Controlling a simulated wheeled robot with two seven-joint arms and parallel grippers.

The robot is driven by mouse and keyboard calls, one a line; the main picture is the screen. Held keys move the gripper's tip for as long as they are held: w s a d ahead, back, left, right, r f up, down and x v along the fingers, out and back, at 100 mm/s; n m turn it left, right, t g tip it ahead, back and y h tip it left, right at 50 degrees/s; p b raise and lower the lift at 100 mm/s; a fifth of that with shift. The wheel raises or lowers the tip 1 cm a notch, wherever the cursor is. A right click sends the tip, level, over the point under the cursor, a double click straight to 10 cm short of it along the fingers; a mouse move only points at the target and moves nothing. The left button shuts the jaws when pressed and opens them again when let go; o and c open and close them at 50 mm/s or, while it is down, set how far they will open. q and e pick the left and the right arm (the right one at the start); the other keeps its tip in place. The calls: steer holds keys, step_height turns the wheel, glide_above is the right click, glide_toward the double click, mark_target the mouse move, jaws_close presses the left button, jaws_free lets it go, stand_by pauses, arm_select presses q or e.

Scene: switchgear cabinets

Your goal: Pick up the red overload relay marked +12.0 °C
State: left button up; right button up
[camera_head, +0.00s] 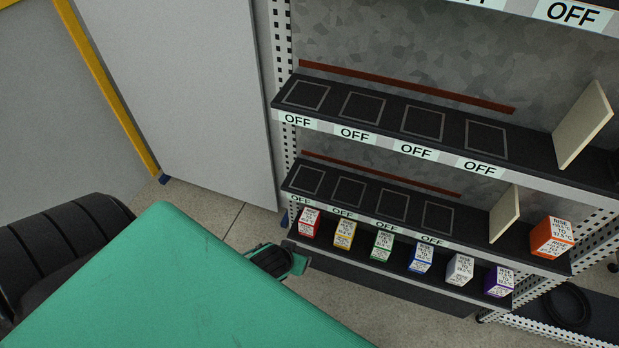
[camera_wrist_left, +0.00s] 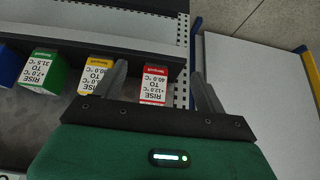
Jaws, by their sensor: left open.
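The red relay (camera_head: 309,223) stands at the left end of the row on the lowest shelf. In the left wrist view the red relay (camera_wrist_left: 153,86) shows a white label, upside down, reading RISE +12.0 °C TO 40.0 °C. My left gripper (camera_wrist_left: 159,70) is open, with one finger on each side of the relay in that view; no contact can be seen. In the head view my left gripper (camera_head: 278,261) is just left of the shelf's left end, partly hidden by my green arm. My right gripper is not in view.
Yellow (camera_head: 345,233), green (camera_head: 382,245), blue (camera_head: 421,257), white (camera_head: 460,268) and purple (camera_head: 498,281) relays stand rightward along the shelf. An orange relay (camera_head: 552,237) sits on the shelf above. A perforated post (camera_head: 283,90) and grey panel (camera_head: 205,95) stand at left.

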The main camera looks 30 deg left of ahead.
mark_target(307, 221)
arm_select(q)
steer(key=w+a, duration=0.1)
steer(key=w, duration=0.2)
steer(key=w+a, duration=0.1)
steer(key=w, duration=0.7)
steer(key=shift+w+a, duration=0.1)
steer(key=shift+a, duration=0.3)
steer(key=b+x, duration=0.1)
steer(key=x, duration=0.3)
steer(key=shift+w+a+f, duration=0.1)
steer(key=shift+w+f, duration=0.05)
steer(key=shift+w, duration=0.15)
steer(key=shift+w+f, duration=0.25)
steer(key=shift+f, duration=0.1)
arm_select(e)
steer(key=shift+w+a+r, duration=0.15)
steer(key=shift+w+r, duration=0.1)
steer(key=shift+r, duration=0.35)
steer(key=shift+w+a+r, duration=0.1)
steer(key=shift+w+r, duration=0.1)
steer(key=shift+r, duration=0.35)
arm_select(q)
steer(key=c, duration=1.2)
